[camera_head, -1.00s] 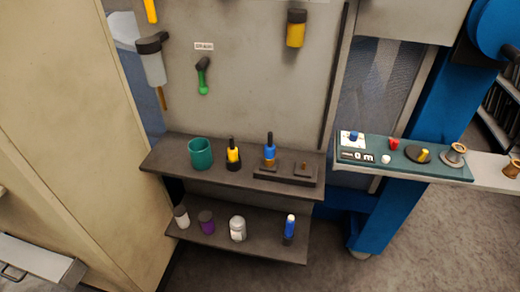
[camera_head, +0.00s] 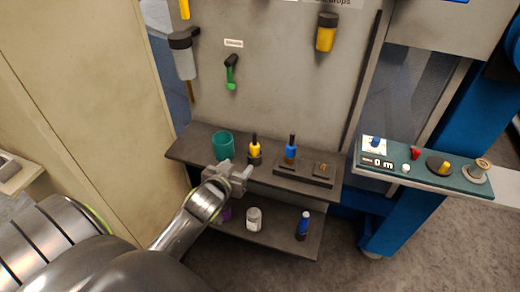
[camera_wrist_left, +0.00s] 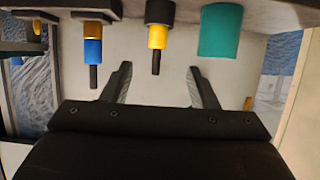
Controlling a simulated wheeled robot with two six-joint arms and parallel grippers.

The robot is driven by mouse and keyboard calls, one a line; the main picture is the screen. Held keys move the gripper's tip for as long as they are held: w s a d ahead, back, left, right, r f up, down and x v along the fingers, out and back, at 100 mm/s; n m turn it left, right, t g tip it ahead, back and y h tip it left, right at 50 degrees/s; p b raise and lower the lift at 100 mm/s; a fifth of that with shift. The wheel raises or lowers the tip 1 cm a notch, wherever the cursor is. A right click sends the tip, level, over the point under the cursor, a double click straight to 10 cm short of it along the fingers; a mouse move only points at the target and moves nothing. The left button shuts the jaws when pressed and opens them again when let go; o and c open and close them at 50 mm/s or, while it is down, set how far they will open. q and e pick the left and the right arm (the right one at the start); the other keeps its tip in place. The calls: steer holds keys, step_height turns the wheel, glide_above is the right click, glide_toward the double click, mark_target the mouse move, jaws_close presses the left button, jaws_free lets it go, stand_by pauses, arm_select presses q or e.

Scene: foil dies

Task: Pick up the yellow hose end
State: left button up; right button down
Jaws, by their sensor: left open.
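The yellow hose end (camera_head: 254,151), a yellow piece with a black tip, stands upright in a dark holder on the upper shelf. In the left wrist view the yellow hose end (camera_wrist_left: 157,37) appears upside down, with its black tip between the lines of my fingers. My left gripper (camera_head: 238,170) is in front of the upper shelf, slightly left of the hose end in the head view. It is open and empty, with its fingers (camera_wrist_left: 160,80) apart from the hose end. My right gripper is not in view.
A teal cup (camera_head: 223,146) stands left of the hose end. A white jar (camera_head: 254,218) and a blue bottle (camera_head: 303,224) are on the lower shelf (camera_head: 280,241). A panel rises behind.

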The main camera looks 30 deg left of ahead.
mark_target(253, 151)
arm_select(q)
steer(key=x, duration=1)
steer(key=shift+p, duration=0.4)
steer(key=shift+w, duration=0.4)
steer(key=shift+p+x, duration=0.45)
steer(key=shift+x, duration=1.8)
steer(key=shift+d, duration=0.15)
